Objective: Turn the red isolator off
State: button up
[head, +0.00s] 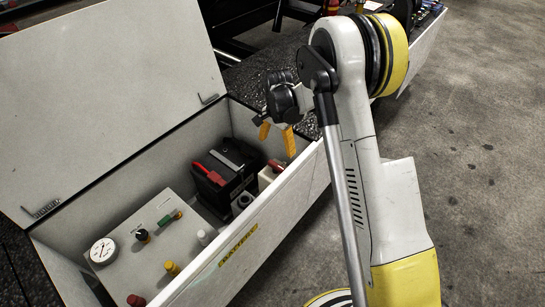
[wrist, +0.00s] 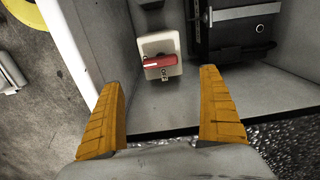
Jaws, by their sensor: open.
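The red isolator is a cream box (wrist: 168,45) with a red handle (wrist: 160,61), set in the open compartment. In the wrist view the handle lies crosswise, nearly level, with small dark marks below it that I cannot read. In the head view the isolator (head: 267,174) is by the compartment's right wall, partly hidden by that wall. My gripper (wrist: 162,78) is open and empty, its two orange fingers apart on either side of the isolator in the picture. In the head view my gripper (head: 277,134) is above the compartment's far end, apart from the handle.
A black battery (head: 228,172) with a red and a grey bar on top stands beside the isolator. A control panel (head: 150,250) with a gauge and several knobs is nearer. The raised lid (head: 110,90) stands left; the compartment's front wall (head: 270,220) is an edge.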

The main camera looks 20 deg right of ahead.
aim_at(276, 164)
jog(key=shift+w+f, duration=0.1)
jog(key=shift+f, duration=0.7)
notch_tip(276, 164, down, 10)
jog(key=b, duration=0.4)
jog(key=c, duration=1.2)
